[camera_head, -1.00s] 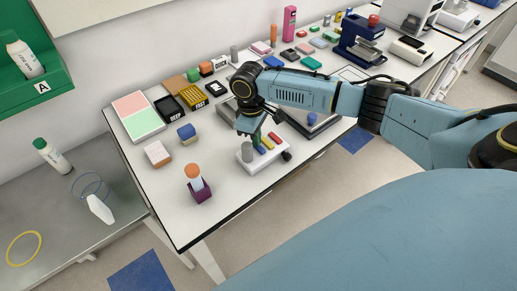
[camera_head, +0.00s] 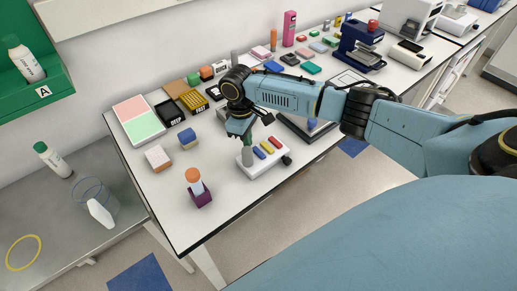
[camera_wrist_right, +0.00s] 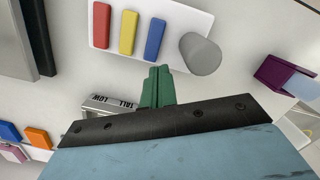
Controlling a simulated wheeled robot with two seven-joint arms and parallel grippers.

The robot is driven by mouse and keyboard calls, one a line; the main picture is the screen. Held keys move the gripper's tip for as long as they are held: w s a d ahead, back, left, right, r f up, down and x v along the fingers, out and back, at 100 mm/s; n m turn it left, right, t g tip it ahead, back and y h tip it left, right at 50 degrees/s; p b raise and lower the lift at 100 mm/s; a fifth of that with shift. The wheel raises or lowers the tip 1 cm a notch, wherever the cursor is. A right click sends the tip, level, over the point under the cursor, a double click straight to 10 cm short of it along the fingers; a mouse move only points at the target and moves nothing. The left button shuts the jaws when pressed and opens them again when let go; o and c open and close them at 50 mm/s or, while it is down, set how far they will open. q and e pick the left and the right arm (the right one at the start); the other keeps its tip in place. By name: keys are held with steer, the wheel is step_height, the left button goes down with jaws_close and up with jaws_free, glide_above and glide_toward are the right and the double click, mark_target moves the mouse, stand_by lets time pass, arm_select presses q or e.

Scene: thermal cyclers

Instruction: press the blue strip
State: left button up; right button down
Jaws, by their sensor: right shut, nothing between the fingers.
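The blue strip (camera_head: 259,153) lies on a white block (camera_head: 262,167) in a row with a yellow strip (camera_head: 267,146) and a red strip (camera_head: 275,140). A grey cylinder (camera_head: 247,157) stands at the block's left end. My right gripper (camera_head: 246,139) is shut and empty, with green fingertips over the cylinder end in the head view. In the right wrist view the fingertips (camera_wrist_right: 158,88) appear just below the lower end of the blue strip (camera_wrist_right: 154,40), with the grey cylinder (camera_wrist_right: 200,54) to their right. Contact cannot be told. My left gripper is not in view.
A purple holder with an orange-topped tube (camera_head: 200,194) stands to the left of the block. Blue and tan blocks (camera_head: 188,140) and black trays (camera_head: 170,112) are further back. A dark-framed device (camera_head: 305,133) is right of the block.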

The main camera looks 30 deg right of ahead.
stand_by(0.3)
step_height(320, 180, up, 13)
steer(key=w, duration=0.1)
steer(key=shift+a+r, duration=0.2)
steer(key=shift+a, duration=0.15)
steer(key=shift+w, duration=0.1)
stand_by(0.3)
